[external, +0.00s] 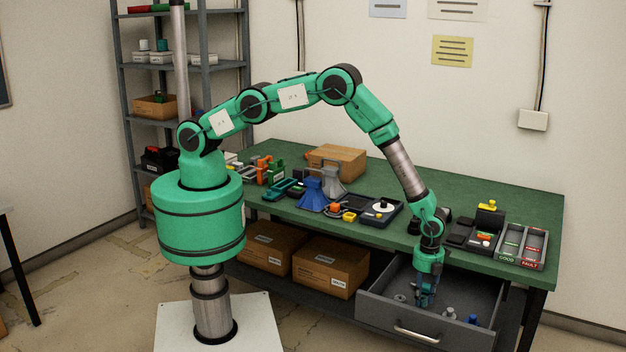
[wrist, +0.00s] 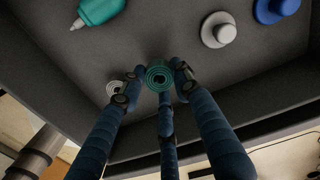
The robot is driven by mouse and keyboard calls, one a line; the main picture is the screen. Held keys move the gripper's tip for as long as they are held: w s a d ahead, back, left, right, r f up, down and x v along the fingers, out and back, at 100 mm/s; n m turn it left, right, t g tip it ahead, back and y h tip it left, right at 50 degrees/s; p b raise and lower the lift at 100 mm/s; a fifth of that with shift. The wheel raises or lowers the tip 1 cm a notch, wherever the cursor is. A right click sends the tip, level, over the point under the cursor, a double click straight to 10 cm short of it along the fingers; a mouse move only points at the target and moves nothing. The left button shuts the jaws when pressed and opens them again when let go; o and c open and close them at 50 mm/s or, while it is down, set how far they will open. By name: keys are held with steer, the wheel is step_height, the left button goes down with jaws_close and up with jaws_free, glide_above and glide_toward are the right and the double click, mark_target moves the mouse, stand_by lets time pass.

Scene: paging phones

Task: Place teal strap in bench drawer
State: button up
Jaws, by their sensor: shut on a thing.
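The bench drawer (external: 375,314) is pulled out below the right end of the green bench. My gripper (external: 425,299) points down inside it. In the wrist view my dark blue fingers (wrist: 155,88) are closed around a rolled teal strap (wrist: 158,76), whose spiral end shows between the fingertips. The drawer's grey floor (wrist: 155,35) lies beyond the strap. I cannot tell whether the strap touches the floor. In the external view the strap is too small and hidden by the fingers to make out.
The drawer also holds a pale coil (wrist: 114,87), a teal bottle (wrist: 102,10), a grey knobbed piece (wrist: 218,30) and a blue one (wrist: 275,8). Drawer walls stand close around my gripper. Above are the bench edge and the GOOD and FAULT trays (external: 522,246).

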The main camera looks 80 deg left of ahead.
mark_target(422, 298)
steer(key=shift+f, duration=1.3)
steer(key=shift+f, duration=0.1)
steer(key=o, duration=0.8)
step_height(422, 298, up, 12)
steer(key=shift+p, duration=0.3)
